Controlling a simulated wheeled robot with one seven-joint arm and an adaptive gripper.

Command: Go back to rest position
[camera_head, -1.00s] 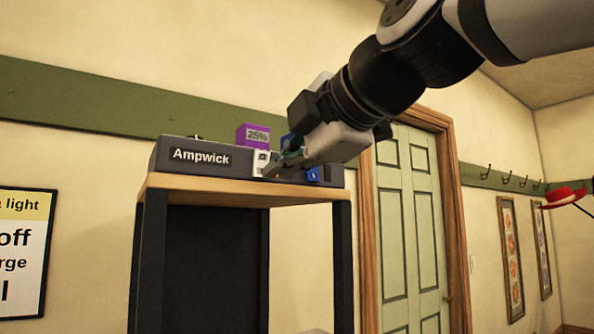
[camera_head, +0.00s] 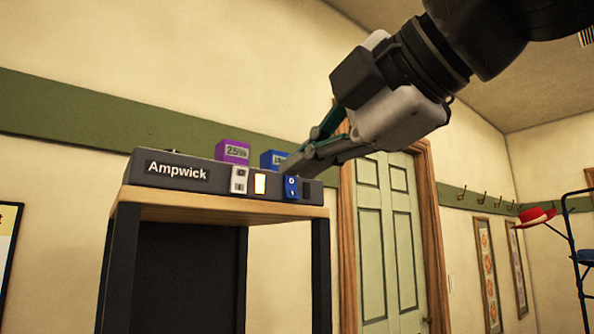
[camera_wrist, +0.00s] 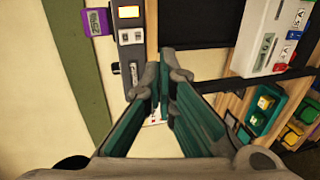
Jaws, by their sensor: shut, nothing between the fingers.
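My gripper (camera_head: 292,172) is shut and empty, its fingertips at or just in front of the right end of the dark Ampwick box (camera_head: 176,187); whether they touch it I cannot tell. In the wrist view my gripper's fingers (camera_wrist: 166,76) lie close together, with nothing seen between them. The box sits on a wooden-topped stand (camera_head: 225,205). Its front has a white rocker switch (camera_head: 239,180), a glowing lamp (camera_head: 260,184) and a blue switch (camera_head: 291,188).
A purple 25% block (camera_head: 232,151) and a blue block (camera_head: 272,159) stand on the box. A green door (camera_head: 388,240) is behind to the right. A rack (camera_head: 575,250) with hats stands far right. Coloured bins (camera_wrist: 262,108) and white devices (camera_wrist: 270,40) show in the wrist view.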

